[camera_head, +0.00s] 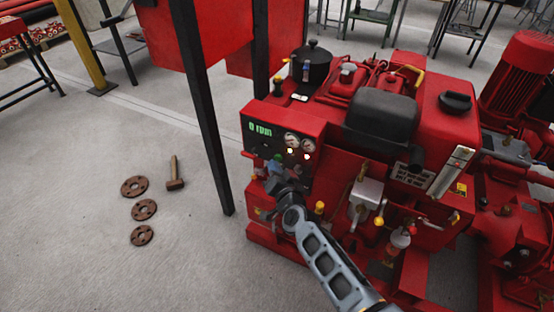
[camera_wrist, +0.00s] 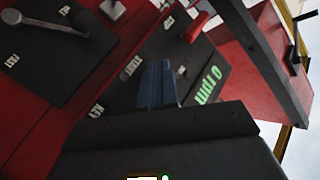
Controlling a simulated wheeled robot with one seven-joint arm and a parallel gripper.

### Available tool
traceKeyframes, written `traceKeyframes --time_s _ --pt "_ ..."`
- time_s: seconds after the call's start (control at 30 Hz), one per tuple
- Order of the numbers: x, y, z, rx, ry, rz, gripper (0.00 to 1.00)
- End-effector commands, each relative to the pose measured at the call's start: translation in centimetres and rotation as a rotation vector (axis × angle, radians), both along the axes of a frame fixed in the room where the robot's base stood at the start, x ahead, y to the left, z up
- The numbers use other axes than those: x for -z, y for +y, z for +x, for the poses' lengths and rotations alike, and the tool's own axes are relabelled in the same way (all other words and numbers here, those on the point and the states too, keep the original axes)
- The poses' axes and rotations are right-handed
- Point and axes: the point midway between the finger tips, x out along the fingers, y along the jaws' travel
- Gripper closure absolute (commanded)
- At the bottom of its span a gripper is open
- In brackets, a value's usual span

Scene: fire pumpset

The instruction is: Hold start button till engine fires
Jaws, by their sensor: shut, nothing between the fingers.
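The red engine's dark control panel (camera_head: 262,136) carries a green display (camera_head: 260,129) that reads "0 rpm". The same display shows sideways in the wrist view (camera_wrist: 208,84). My gripper (camera_head: 275,166) is at the lower part of this panel, with its fingers pointing at it. In the wrist view my gripper's blue-grey fingers (camera_wrist: 158,72) are together and hold nothing.
Two gauges (camera_head: 299,142) and small lit lamps sit on the panel's right side. A black post (camera_head: 207,130) stands left of the engine. A lever plate (camera_wrist: 50,50) is beside the panel.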

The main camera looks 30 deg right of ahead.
Motion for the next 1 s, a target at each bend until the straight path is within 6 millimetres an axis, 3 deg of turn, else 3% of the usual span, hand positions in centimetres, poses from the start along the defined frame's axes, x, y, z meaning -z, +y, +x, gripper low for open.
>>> traceKeyframes --time_s 1.0 --pt "-0.05 -0.72 0.54 0.001 -0.001 0.001 1.0"
